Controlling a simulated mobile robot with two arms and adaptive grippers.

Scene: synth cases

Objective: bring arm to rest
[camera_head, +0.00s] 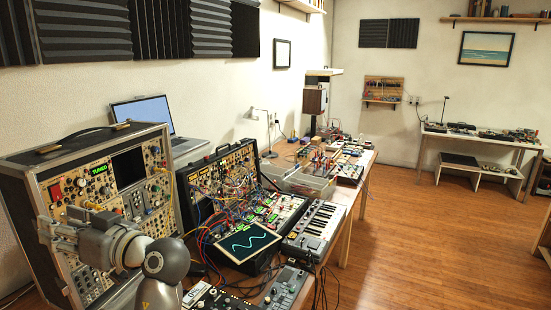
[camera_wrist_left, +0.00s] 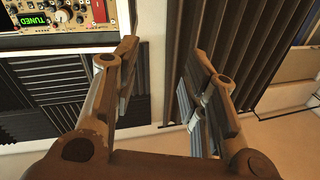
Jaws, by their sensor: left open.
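My left arm comes in at the lower left of the head view, in front of the large synth case (camera_head: 113,165). Its grey wrist and left gripper (camera_head: 50,232) point left, close to the case's panel in the picture. I cannot tell whether they touch. In the left wrist view the two fingers of the left gripper (camera_wrist_left: 164,62) stand wide apart, with nothing between them. The case's panel with its green "TUNED" display (camera_wrist_left: 40,19) shows upside down at that view's top left. My right gripper is in neither view.
A patch-cabled synth case (camera_head: 225,172), a screen with a wave (camera_head: 243,244) and a keyboard (camera_head: 314,226) crowd the long table. A laptop (camera_head: 145,110) stands behind. Cables hang near the front edge. The wooden floor (camera_head: 415,235) to the right is clear.

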